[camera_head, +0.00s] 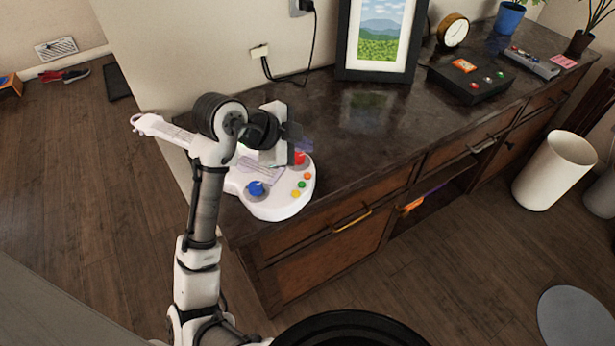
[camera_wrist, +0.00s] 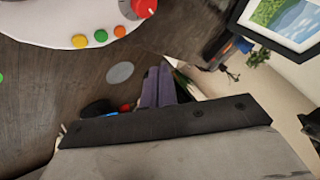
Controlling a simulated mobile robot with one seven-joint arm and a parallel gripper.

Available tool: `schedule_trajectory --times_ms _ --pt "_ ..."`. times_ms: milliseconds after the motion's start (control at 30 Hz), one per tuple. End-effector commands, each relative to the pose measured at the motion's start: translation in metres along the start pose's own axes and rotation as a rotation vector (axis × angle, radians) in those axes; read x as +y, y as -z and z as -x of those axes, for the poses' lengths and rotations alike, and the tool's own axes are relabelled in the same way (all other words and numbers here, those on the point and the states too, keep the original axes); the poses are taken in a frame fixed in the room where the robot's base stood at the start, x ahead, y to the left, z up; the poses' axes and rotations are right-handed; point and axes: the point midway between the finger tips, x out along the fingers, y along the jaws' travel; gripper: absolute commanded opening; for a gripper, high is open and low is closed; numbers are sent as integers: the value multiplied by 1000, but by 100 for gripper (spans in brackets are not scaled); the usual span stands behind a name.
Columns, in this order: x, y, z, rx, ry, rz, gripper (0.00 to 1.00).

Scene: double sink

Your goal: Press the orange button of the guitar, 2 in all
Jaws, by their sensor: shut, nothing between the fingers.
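A white toy guitar (camera_head: 272,208) lies on the left end of the dark counter, its neck pointing left. Its small orange button (camera_head: 307,176) sits near the body's right edge, beside the green button (camera_head: 302,184) and below the red knob (camera_head: 299,158). In the wrist view the orange button (camera_wrist: 119,31) is at the upper left, uncovered. My gripper (camera_head: 302,143) is above the guitar, close to the red knob. In the wrist view its fingers (camera_wrist: 158,73) are together, empty, and apart from the orange button. My arm hides part of the guitar's middle.
A blue knob (camera_head: 256,188) and a yellow button (camera_head: 295,193) are also on the guitar. A framed picture (camera_head: 380,38) stands behind, with a black box (camera_head: 470,82) farther right. The counter's middle is clear. A white bin (camera_head: 555,172) stands on the floor.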

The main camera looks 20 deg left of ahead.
Motion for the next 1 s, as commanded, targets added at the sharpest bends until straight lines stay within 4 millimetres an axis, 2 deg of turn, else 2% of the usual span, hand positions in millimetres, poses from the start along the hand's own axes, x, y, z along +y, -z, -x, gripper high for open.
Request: schedule_trajectory --times_ms 267,400,1000 --pt "24 -24 -34 2 0 2 0" --pt "30 -30 -42 1 0 0 0" --pt "31 -31 -42 0 1 0 0"
